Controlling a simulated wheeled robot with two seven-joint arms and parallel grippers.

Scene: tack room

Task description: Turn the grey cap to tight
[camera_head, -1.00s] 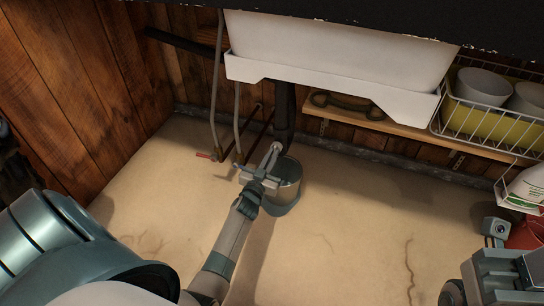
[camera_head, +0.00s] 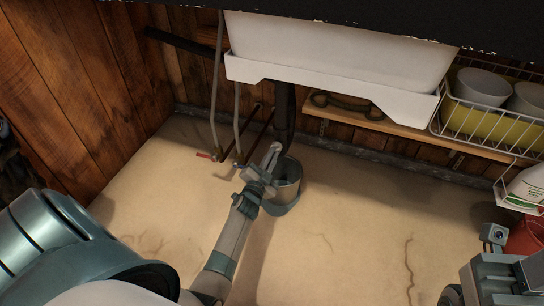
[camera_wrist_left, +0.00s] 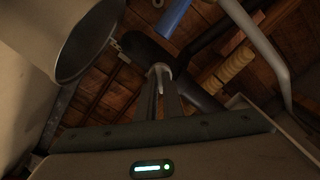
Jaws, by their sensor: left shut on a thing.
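My left gripper (camera_head: 272,156) reaches under the white sink, at the lower end of the black drain pipe (camera_head: 284,108). Its fingers are shut, and they also show in the left wrist view (camera_wrist_left: 160,78), tips at the end of a dark pipe piece (camera_wrist_left: 150,52). The grey cap is mostly hidden by the fingers; its outline and how far it is turned cannot be made out. A grey metal pail (camera_head: 287,191) stands on the floor just right of the gripper. Part of my right arm shows at the lower right, its fingers out of sight.
The white sink (camera_head: 330,50) hangs above. A wooden shelf (camera_head: 400,127) and a wire basket (camera_head: 490,118) are at right. The floor in front is clear.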

